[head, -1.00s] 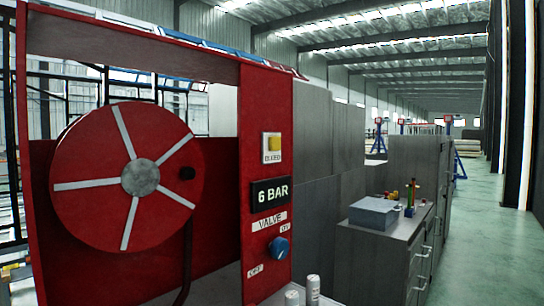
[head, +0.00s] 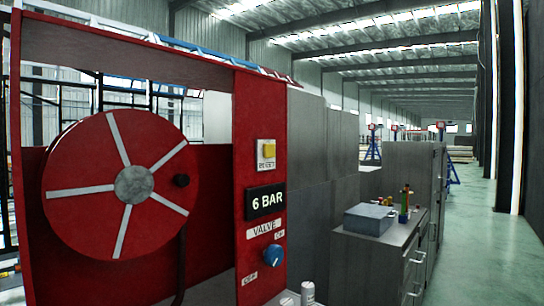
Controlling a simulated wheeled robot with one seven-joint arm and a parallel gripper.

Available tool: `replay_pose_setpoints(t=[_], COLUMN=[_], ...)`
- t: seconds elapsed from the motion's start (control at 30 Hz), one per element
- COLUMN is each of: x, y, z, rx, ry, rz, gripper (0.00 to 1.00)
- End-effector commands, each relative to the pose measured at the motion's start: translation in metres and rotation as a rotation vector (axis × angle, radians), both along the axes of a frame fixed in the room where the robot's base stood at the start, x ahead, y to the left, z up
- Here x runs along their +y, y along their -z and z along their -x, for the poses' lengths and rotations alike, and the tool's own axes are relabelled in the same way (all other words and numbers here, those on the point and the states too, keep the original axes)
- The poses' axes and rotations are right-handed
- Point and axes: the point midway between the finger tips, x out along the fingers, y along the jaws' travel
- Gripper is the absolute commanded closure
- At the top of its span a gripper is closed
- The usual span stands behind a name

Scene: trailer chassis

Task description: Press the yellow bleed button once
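The yellow bleed button (head: 268,150) sits on a pale plate (head: 266,163) high on the red panel (head: 252,215), right of the hose reel. The small label under the button is blurred. Below it a black display (head: 265,202) reads "6 BAR". Under that are a "VALVE" label (head: 264,230) and a blue knob (head: 265,257) with small labels at its upper right and lower left. No part of my gripper shows, and nothing covers the button.
A large red reel (head: 119,185) with pale spokes and a dark handle fills the left. A grey cabinet (head: 372,262) with a grey-blue box (head: 369,218) on top stands to the right. Green floor (head: 490,245) is clear at far right. Small pale cylinders (head: 307,293) stand at the bottom.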

Motion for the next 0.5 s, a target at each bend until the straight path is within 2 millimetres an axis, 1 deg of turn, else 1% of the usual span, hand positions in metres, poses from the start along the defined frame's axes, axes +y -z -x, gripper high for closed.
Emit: replay_pose_setpoints(t=[0.03, 0.07, 0.1, 0.17, 0.2, 0.27, 0.3, 0.5], x=[0.0, 0.0, 0.0, 0.0, 0.0, 0.0, 0.0, 0.0], y=[0.0, 0.0, 0.0, 0.0, 0.0, -0.0001, -0.0001, -0.0001], z=[0.0, 0.0, 0.0, 0.0, 0.0, 0.0, 0.0, 0.0], rx=[0.0, 0.0, 0.0, 0.0, 0.0, 0.0, 0.0, 0.0], ry=[0.0, 0.0, 0.0, 0.0, 0.0, 0.0, 0.0, 0.0], rz=[0.0, 0.0, 0.0, 0.0, 0.0, 0.0, 0.0, 0.0], gripper=[0.44, 0.51, 0.61, 0.75, 0.84, 0.99, 1.0, 1.0])
